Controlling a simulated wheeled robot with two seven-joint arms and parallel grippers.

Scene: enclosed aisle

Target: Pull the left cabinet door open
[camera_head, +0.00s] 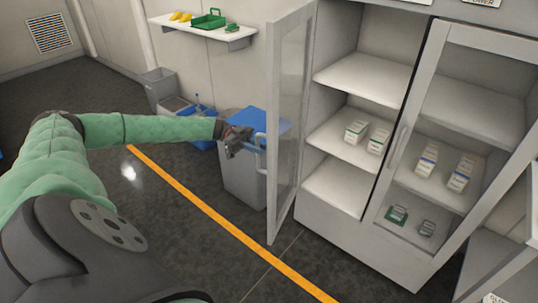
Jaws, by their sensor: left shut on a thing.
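The left cabinet door (290,130) has a grey frame with a glass pane and stands swung wide open, out from the cabinet (350,226). My left gripper (250,142) is at the door's outer side and is shut on the door handle (262,142), which is partly hidden by the gripper. My left arm reaches in from the left. The right cabinet door (463,110) is closed, with its own handle (397,146). My right gripper is not in view.
Small boxes (356,131) stand on the open side's middle shelf. A grey bin with a blue lid (262,119) stands just behind the door. The dark floor left of the yellow line (200,205) is clear.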

